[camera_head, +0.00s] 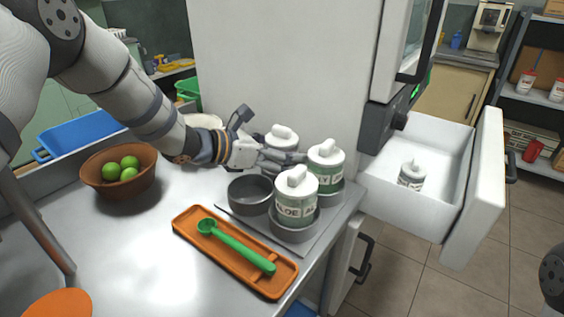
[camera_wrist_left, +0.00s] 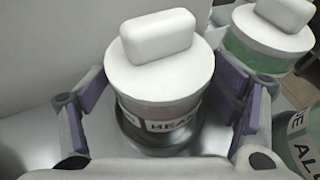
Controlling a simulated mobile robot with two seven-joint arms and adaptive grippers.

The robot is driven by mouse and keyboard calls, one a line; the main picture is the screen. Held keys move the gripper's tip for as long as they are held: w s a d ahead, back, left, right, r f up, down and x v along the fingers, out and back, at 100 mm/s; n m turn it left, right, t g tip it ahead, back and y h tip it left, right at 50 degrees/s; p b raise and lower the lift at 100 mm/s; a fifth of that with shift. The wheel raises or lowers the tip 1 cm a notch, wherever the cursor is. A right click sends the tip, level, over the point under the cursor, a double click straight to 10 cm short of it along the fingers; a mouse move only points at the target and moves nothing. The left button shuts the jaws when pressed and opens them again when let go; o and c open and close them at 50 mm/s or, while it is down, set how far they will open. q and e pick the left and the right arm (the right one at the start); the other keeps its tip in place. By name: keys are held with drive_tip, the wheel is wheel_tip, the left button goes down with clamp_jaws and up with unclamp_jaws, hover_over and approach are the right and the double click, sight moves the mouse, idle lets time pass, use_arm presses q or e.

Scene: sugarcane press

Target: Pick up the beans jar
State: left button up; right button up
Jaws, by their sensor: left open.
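The jar between my left fingers has a white lid, a pinkish body and a partly hidden label that I cannot read with certainty; I take it as the beans jar (camera_wrist_left: 160,75). In the head view its white lid (camera_head: 282,136) shows at the back of the jar group, its body mostly hidden by the gripper. It stands upright in a round metal holder. My left gripper (camera_head: 262,138) is open around it, one finger on each side, also seen in the left wrist view (camera_wrist_left: 160,108). I cannot tell whether the fingers touch it. My right gripper is out of view.
Two green jars, an aloe jar (camera_head: 296,199) and another (camera_head: 325,166), stand close by on the tray (camera_head: 303,245). An empty holder (camera_head: 250,194) is in front. An orange tray (camera_head: 190,227) with a green spoon (camera_head: 240,247) and a fruit bowl (camera_head: 115,180) are nearby. An open drawer (camera_head: 385,200) holds another jar (camera_head: 411,178).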

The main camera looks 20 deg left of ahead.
use_arm(q)
drive_tip(key=shift+r, duration=0.1)
drive_tip(key=c, duration=1.6)
